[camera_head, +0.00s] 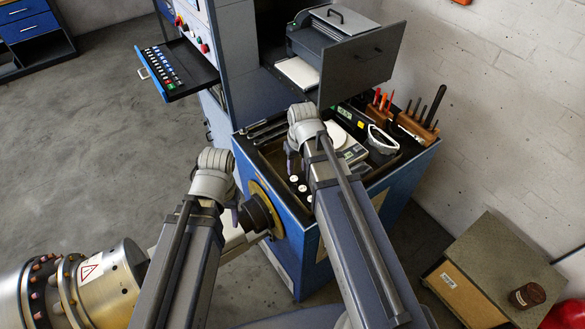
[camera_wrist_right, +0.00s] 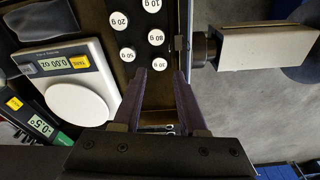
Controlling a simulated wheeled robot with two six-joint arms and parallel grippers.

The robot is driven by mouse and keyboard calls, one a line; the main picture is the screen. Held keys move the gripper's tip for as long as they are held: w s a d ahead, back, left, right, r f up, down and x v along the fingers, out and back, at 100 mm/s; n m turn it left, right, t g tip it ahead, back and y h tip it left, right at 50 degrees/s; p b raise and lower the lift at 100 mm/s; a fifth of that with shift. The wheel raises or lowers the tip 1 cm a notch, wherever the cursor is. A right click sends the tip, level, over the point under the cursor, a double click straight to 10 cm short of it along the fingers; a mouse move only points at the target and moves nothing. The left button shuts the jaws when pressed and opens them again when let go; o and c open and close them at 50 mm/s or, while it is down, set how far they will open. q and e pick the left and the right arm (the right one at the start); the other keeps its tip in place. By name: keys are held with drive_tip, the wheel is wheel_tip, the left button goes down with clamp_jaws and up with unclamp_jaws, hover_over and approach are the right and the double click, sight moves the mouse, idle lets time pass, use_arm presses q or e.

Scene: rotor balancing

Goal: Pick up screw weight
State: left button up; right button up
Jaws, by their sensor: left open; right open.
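Several round white screw weights (camera_head: 302,188) sit in the dark workbench top, just below my right gripper (camera_head: 291,160) in the head view. The right wrist view shows their gram labels, including a 20 g weight (camera_wrist_right: 119,21), a 50 g weight (camera_wrist_right: 127,54) and an 80 g weight (camera_wrist_right: 155,37). In that view my right gripper (camera_wrist_right: 159,74) is open and empty. One weight (camera_wrist_right: 159,64) lies in line with the gap between its fingertips, its label hard to read. My left gripper (camera_head: 237,208) is open at the bench's left side, partly hidden by its wrist.
A scale with a round white pan (camera_wrist_right: 77,105) reads 0.00 beside the weights. A dark round hub (camera_head: 257,213) juts from the bench's left side. A printer-like device (camera_head: 330,50) stands behind.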

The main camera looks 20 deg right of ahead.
sight(294, 178)
drive_tip(key=shift+w+f+b, duration=0.15)
drive_tip(key=shift+f+b, duration=0.55)
drive_tip(key=shift+w+f+b, duration=0.1)
drive_tip(key=shift+f+b, duration=0.6)
drive_tip(key=f+b, duration=0.1)
drive_tip(key=w+f+b, duration=0.1)
drive_tip(key=f+b, duration=0.3)
drive_tip(key=shift+w+a, duration=0.2)
drive_tip(key=shift+w, duration=0.15)
drive_tip(key=shift+r, duration=0.1)
clamp_jaws()
